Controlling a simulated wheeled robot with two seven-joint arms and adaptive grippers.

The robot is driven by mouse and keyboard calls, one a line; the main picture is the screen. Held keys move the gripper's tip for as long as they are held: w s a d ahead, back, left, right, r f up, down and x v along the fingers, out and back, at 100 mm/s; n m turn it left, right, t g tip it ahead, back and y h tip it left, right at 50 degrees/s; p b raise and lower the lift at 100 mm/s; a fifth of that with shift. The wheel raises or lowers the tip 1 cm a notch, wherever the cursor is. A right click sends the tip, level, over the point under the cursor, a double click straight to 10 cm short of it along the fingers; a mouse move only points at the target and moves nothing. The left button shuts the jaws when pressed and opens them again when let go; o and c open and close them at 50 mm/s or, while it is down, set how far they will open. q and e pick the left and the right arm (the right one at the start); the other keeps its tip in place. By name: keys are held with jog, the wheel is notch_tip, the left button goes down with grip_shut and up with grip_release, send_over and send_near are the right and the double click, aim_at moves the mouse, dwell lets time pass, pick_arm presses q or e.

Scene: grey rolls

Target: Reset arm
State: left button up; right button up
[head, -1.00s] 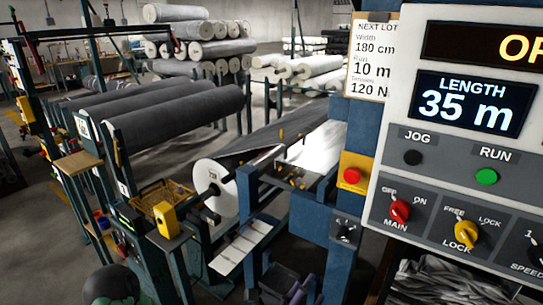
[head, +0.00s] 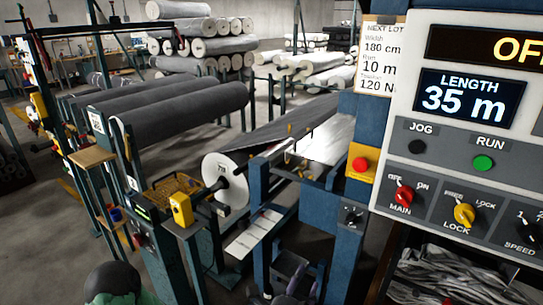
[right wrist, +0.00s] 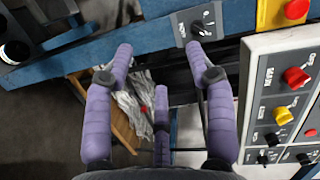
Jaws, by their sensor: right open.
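The fingertips lie in front of the blue beam (right wrist: 80,52) in that view, near a small black switch plate (right wrist: 203,27). My left gripper is not visible. The panel reads LENGTH 35 m and has a green RUN button (head: 484,163), a red MAIN knob (head: 403,194) and a yellow LOCK knob (head: 465,215).
A red button on a yellow box (head: 361,165) sits left of the panel. Crumpled grey material (head: 450,280) lies under the panel. Open floor shows at far left.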

notch_tip(320, 180, down, 22)
jog(key=d+n+g+y+p, duration=0.2)
jog(key=n+g+y+p, duration=0.2)
jog(key=n+g+y, duration=0.5)
jog(key=s+f+n+g+y+p, duration=0.1)
jog(key=s+f+n+g, duration=0.2)
jog(key=s, duration=0.6)
jog(key=s+f+n+g+y+p, duration=0.1)
jog(key=s+f+n+g, duration=0.1)
jog(key=s+f+n, duration=0.3)
jog(key=s+f, duration=0.2)
jog(key=s, duration=0.2)
jog(key=shift+d+f+n+g, duration=0.2)
jog(key=shift+f+n+g, duration=0.15)
jog(key=shift+n+g, duration=0.05)
